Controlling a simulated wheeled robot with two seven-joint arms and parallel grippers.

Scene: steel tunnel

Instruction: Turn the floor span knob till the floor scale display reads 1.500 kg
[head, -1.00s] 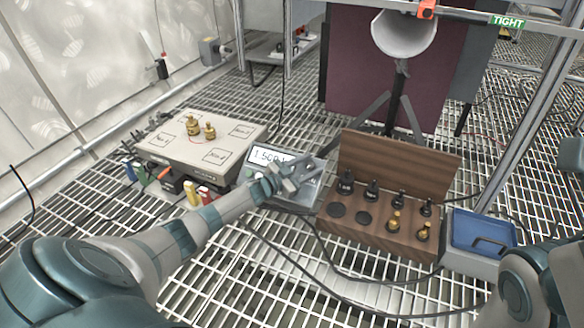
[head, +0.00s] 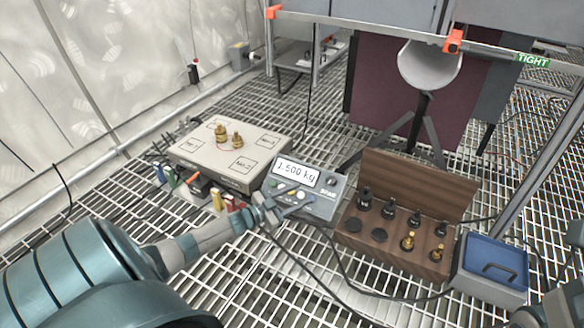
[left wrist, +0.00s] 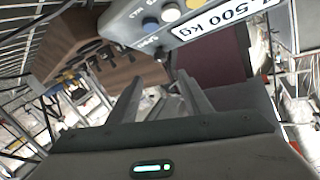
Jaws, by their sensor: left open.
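The floor scale display (head: 297,173) sits on a grey indicator box and reads 1.500 kg. The left wrist view shows part of it (left wrist: 197,18), ending in ".500 kg". The floor scale platform (head: 192,150) carries two brass weights (head: 229,136). My left gripper (head: 276,209) is at the box's lower left front corner, clear of the knobs. In the left wrist view its fingers (left wrist: 160,95) are apart with nothing between.
A wooden weight case (head: 385,239) with black and brass weights stands right of the box. Coloured connectors (head: 222,201) and black cables lie near my left gripper on the open grating floor.

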